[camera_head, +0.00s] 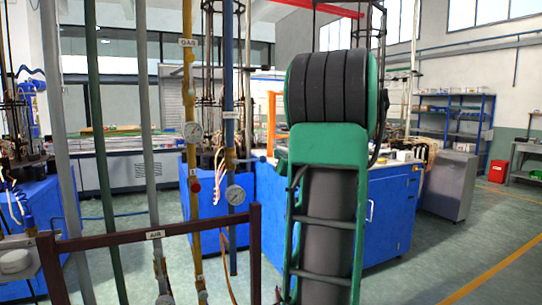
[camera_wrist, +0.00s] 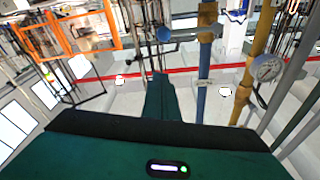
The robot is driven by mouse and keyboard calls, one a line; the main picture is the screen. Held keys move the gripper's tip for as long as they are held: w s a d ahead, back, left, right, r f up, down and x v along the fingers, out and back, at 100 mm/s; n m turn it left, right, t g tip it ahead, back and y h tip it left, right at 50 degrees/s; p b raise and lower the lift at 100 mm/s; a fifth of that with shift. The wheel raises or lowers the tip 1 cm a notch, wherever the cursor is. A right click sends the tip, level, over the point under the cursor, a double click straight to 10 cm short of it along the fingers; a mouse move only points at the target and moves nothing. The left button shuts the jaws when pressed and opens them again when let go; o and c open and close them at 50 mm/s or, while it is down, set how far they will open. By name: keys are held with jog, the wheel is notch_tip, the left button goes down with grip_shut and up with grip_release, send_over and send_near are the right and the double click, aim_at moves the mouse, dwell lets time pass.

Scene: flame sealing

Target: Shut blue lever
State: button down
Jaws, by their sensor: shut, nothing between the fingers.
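The blue pipe (camera_head: 228,90) stands upright left of my arm in the head view, with a round gauge (camera_head: 235,195) on it. It also shows in the wrist view (camera_wrist: 203,90), right of my gripper. My gripper (camera_wrist: 159,76) is shut and empty, a narrow green shape pointing up the wrist view. A small blue rounded part (camera_wrist: 163,34) shows just beyond its tip; I cannot tell whether it is the blue lever or whether the tip touches it.
The yellow gas pipe (camera_head: 189,110) with its gauge, a grey pipe (camera_head: 147,120) and a green pipe (camera_head: 97,130) stand left of the blue pipe. A brown frame (camera_head: 160,238) crosses in front. Blue cabinets (camera_head: 390,205) stand behind my arm.

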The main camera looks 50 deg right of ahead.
jog(key=shift+v, duration=1)
jog(key=w+a+f+n+g+y, duration=0.3)
jog(key=w+a+f+y, duration=0.2)
jog(key=a+f, duration=0.5)
jog(key=s+a+f+n+g+y, duration=0.1)
jog(key=s+a+f+g+y, duration=0.3)
jog(key=a+f, duration=0.6)
jog(key=s+a+f+g, duration=0.2)
jog(key=s+a+g, duration=0.1)
jog(key=s, duration=0.4)
jog(key=s+a+f+g, duration=0.2)
jog(key=s+a+g, duration=0.2)
jog(key=s, duration=0.4)
jog(key=s+a+f+m+g+y, duration=0.1)
jog(key=s+a+f+g, duration=0.1)
jog(key=s+a, duration=0.3)
jog(key=s+g, duration=0.1)
jog(key=s, duration=0.2)
jog(key=shift+a+g, duration=0.3)
jog(key=shift+a, duration=0.05)
jog(key=shift+w+f, duration=0.1)
